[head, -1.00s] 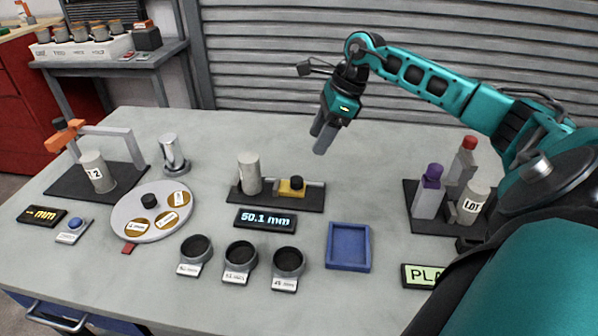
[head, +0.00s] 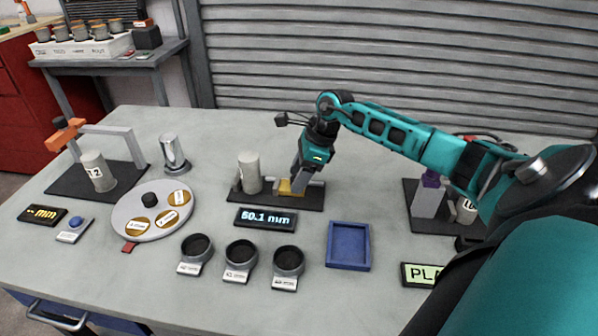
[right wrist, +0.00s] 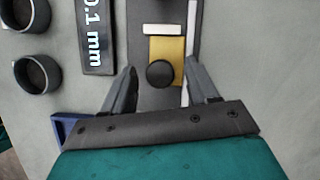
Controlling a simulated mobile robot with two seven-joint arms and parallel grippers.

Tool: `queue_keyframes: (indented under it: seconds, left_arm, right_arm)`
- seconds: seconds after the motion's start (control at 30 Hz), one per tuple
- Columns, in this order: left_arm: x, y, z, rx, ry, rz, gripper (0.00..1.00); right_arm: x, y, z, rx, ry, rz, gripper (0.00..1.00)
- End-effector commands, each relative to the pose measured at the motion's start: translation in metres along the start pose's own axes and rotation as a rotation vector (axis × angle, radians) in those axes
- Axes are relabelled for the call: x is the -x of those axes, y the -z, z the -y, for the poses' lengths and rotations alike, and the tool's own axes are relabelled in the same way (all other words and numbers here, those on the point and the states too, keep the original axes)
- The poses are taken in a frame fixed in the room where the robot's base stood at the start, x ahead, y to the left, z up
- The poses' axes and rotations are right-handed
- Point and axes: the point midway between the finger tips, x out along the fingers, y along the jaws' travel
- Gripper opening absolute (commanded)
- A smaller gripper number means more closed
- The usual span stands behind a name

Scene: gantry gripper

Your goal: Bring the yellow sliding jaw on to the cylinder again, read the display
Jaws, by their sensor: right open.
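The grey cylinder (head: 249,172) stands upright on the dark gauge base (head: 246,197). The yellow sliding jaw (head: 285,186) is to its right, partly hidden by my right gripper (head: 295,183). In the right wrist view the yellow jaw (right wrist: 167,52) carries a black knob (right wrist: 160,74). My right gripper (right wrist: 161,68) is open there, one finger on each side of the knob, apart from it. The display (head: 265,219) in front of the base appears to read 50.1 mm; the right wrist view shows its end (right wrist: 96,40). My left gripper is not in view.
In front are several dark ring cups (head: 240,255) and a blue tray (head: 349,247). A round plate (head: 152,212) with labelled discs lies left. A dark stand with bottles (head: 428,195) is right, partly behind my arm. The table between gauge and bottle stand is clear.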

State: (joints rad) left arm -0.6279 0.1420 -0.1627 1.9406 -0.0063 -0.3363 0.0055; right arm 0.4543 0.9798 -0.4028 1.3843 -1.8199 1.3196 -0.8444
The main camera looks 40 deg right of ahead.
Motion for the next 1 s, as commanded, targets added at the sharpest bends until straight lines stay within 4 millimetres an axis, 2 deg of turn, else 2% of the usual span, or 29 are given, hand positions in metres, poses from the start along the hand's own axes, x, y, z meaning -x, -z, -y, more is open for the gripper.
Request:
queue_keyframes:
  seconds: [0.07,0.63,1.0]
  left_arm:
    - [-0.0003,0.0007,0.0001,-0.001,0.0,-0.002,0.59]
    - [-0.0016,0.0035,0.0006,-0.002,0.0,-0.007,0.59]
    - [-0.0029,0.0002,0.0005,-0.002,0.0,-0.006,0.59]
  right_arm:
    - [0.0001,0.0,-0.0001,0.0,0.0,0.0,0.56]
    - [0.0005,-0.0002,-0.0001,0.0,-0.001,0.0,0.01]
    - [-0.0021,-0.0043,0.001,0.0,0.0,0.003,0.0]
